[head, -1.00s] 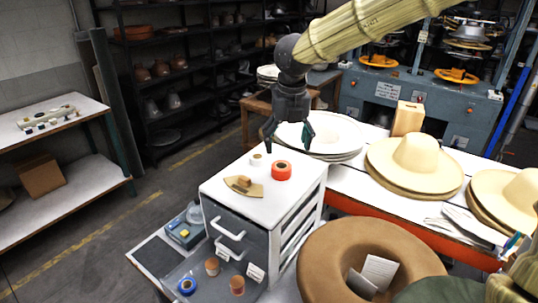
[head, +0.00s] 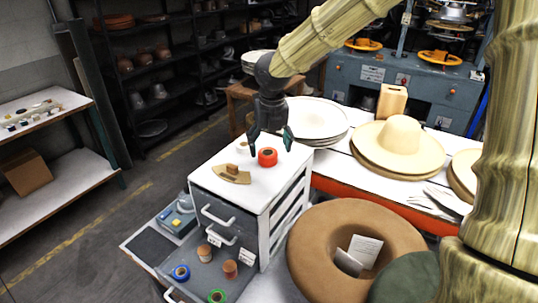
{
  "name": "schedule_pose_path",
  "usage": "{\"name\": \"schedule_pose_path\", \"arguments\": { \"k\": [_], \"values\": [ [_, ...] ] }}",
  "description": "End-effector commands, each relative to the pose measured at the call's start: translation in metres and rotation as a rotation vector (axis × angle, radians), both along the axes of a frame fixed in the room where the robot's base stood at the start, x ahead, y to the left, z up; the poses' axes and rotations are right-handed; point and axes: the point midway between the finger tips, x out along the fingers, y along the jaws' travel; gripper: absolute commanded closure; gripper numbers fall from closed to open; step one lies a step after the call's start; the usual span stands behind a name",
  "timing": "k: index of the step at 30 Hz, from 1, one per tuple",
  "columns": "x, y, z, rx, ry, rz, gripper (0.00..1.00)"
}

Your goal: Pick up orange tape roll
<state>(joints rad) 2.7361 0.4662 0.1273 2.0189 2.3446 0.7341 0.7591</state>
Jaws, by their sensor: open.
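The orange tape roll (head: 268,158) lies flat on the white top of a small drawer cabinet (head: 262,184), near the back of that top. My gripper (head: 270,145) points down with its dark fingers apart. Its fingertips show close to the roll, one at its left and one at its upper right. No contact with the roll can be made out, and the exact height of the fingers above the top is hard to tell. The roll's face is mostly visible.
A wooden-handled tool (head: 230,174) and a pale roll (head: 242,145) sit left of the orange roll.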

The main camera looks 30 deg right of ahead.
Motion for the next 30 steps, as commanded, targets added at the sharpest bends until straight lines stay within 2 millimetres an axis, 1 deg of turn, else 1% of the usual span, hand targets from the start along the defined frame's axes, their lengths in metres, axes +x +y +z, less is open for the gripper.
{"name": "schedule_pose_path", "arguments": {
  "k": [6,9,13,19,20,24,26,27,28,30],
  "values": [
    [0.005,0.0,-0.023,-0.002,0.004,0.002,0.22],
    [0.007,0.0,-0.03,-0.002,0.003,0.002,0.22],
    [0.007,0.0,-0.035,-0.001,0.0,0.003,0.22],
    [0.008,0.0,-0.035,0.0,0.0,0.002,0.22],
    [0.008,0.0,-0.035,0.0,0.0,0.002,0.24],
    [0.007,0.0,-0.035,0.0,0.0,0.002,0.5],
    [0.007,0.0,-0.035,0.0,0.0,0.002,0.6],
    [0.007,0.0,-0.035,0.0,0.0,0.002,0.68],
    [0.007,0.0,-0.035,0.0,0.0,0.002,0.71],
    [0.007,0.0,-0.035,0.0,0.0,0.002,0.71]
  ]
}}
